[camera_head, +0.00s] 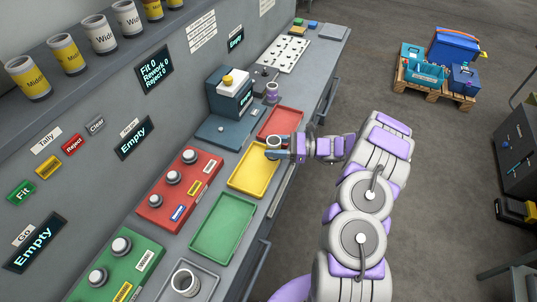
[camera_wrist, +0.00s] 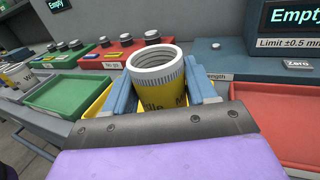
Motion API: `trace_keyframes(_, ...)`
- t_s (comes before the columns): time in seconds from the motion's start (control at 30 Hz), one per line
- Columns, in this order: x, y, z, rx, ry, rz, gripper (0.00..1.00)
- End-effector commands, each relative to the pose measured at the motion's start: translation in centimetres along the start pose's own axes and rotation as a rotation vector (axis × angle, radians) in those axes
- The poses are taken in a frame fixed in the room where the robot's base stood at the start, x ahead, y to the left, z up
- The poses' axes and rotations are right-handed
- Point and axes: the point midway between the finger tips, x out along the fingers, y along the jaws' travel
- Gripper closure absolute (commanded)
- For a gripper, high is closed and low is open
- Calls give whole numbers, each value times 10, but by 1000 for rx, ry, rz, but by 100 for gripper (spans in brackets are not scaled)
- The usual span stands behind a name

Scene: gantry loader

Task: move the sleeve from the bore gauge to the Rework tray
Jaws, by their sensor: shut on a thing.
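My gripper (camera_head: 276,148) is shut on the sleeve, a yellow cylinder with a white ribbed rim and dark lettering. The sleeve (camera_wrist: 158,75) stands upright between the blue fingers in the wrist view, its lower part hidden by my gripper. In the head view my gripper is over the far end of the yellow tray (camera_head: 255,172), close to the red tray (camera_head: 282,122). I cannot tell whether the sleeve touches the tray.
A green tray (camera_head: 223,229) lies nearer along the bench. A grey tray holds another cylinder (camera_head: 185,282). The wall board (camera_head: 155,70) reads Fit 0, Rework 0, Reject 0.

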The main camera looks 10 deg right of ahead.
Motion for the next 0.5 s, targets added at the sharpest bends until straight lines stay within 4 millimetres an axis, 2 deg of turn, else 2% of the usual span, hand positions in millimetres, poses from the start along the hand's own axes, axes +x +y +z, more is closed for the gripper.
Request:
trace_keyframes(0.2, 20, 2, -2, -1, 0, 1, 96)
trace_keyframes(0.33, 20, 2, -27, -1, 5, 0, 96)
trace_keyframes(0.5, 19, 2, -36, -3, 4, 0, 96)
